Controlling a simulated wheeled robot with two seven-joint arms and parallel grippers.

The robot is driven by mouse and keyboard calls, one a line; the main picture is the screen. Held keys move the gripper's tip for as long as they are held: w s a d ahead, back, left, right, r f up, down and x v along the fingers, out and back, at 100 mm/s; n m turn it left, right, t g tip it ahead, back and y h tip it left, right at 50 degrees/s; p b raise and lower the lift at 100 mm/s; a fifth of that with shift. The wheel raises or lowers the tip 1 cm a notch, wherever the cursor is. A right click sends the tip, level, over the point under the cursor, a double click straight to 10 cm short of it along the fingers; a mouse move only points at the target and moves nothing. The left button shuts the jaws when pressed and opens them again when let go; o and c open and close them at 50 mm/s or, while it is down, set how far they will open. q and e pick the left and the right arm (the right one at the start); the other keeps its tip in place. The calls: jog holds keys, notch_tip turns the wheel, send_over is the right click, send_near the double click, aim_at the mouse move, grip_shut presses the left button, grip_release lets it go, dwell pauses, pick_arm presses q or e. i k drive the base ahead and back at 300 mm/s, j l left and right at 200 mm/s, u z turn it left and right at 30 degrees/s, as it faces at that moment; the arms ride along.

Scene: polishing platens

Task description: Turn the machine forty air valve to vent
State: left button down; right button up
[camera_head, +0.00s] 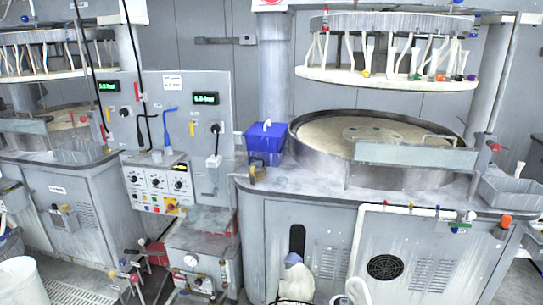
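Neither of my grippers shows in the head view. I cannot tell for certain which fitting is the machine forty air valve, because the labels are too small to read. A valve with a blue handle (459,229) sits on the right cabinet front, beside a red-orange knob (505,221). A small valve assembly (60,210) is on the left cabinet front. Low in the middle, a grey box carries a round gauge (190,260) and pipe fittings. Pipework with red handles (132,278) stands to its left. The handle positions are too small to read as vent or supply.
A large round polishing platen (370,130) sits on the right machine, with a hanging ring (385,77) of hoses above it. A blue box (265,143) is on its worktop. A control panel (157,180) stands between the machines. A white bucket (20,283) is at lower left.

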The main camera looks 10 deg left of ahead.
aim_at(137, 92)
jog(key=i+j, duration=0.1)
jog(key=j, duration=0.3)
jog(key=i+j+u, duration=0.1)
jog(key=j, duration=0.3)
jog(key=i+j+u, duration=0.1)
jog(key=j, duration=0.25)
jog(key=i+j, duration=0.15)
jog(key=j, duration=0.25)
jog(key=i+j+u, duration=0.1)
jog(key=j, duration=0.25)
jog(key=i+j, duration=0.2)
jog(key=j, duration=0.15)
jog(key=i+j+u, duration=0.1)
jog(key=j, duration=0.25)
jog(key=i+j, duration=0.05)
